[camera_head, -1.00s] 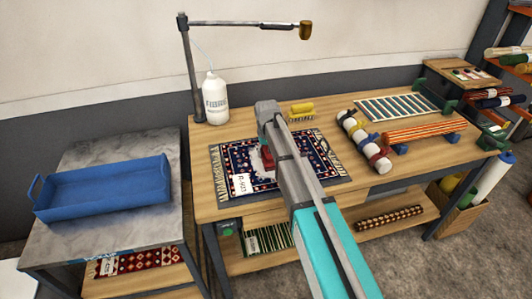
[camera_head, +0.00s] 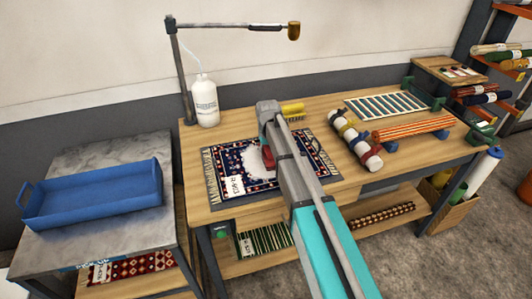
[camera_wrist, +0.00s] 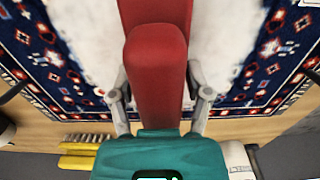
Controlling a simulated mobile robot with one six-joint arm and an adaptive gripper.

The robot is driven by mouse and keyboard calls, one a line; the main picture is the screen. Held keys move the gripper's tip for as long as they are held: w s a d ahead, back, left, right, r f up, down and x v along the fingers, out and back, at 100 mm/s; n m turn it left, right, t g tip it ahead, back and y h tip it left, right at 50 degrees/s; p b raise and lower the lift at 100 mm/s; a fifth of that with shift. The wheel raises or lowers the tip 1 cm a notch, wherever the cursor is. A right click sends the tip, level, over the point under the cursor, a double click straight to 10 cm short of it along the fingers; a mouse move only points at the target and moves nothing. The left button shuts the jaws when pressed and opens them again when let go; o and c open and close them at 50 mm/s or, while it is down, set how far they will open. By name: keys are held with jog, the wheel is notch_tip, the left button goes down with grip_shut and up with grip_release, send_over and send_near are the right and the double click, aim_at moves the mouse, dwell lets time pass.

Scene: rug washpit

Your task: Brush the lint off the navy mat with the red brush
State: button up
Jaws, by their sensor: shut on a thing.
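The navy mat (camera_head: 228,158) lies flat on the wooden table, with a red and white pattern and a white label at its front left. A pale white patch of lint (camera_head: 252,157) covers its middle; it also fills much of the mat in the wrist view (camera_wrist: 85,40). My gripper (camera_wrist: 161,92) is shut on the red brush (camera_wrist: 157,75), a finger on each side of it. In the head view the brush (camera_head: 268,157) is over the mat, at the right side of the white patch. I cannot tell whether its bristles touch the mat.
A yellow brush (camera_head: 293,108) lies behind the mat. A white bottle (camera_head: 206,105) stands at the back left under a lamp-like arm (camera_head: 250,27). A blue tray (camera_head: 90,208) sits on the side table.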

jog(key=shift+d, duration=0.15)
jog(key=shift+w+d, duration=0.3)
jog(key=shift+d, duration=0.55)
jog(key=shift+w+d, duration=0.3)
jog(key=shift+d, duration=0.55)
jog(key=shift+d, duration=0.1)
jog(key=shift+w+d, duration=0.25)
jog(key=shift+d, duration=0.4)
jog(key=shift+w+d, duration=0.15)
jog(key=shift+d, duration=0.4)
jog(key=shift+w+d, duration=0.15)
jog(key=shift+d, duration=0.35)
jog(key=shift+s, duration=0.15)
jog(key=shift+s+a+f, duration=0.1)
jog(key=shift+s+a, duration=0.2)
jog(key=shift+a, duration=0.6)
jog(key=shift+s+a+f, duration=0.1)
jog(key=shift+s+a, duration=0.2)
jog(key=shift+a, duration=0.6)
jog(key=shift+r, duration=0.1)
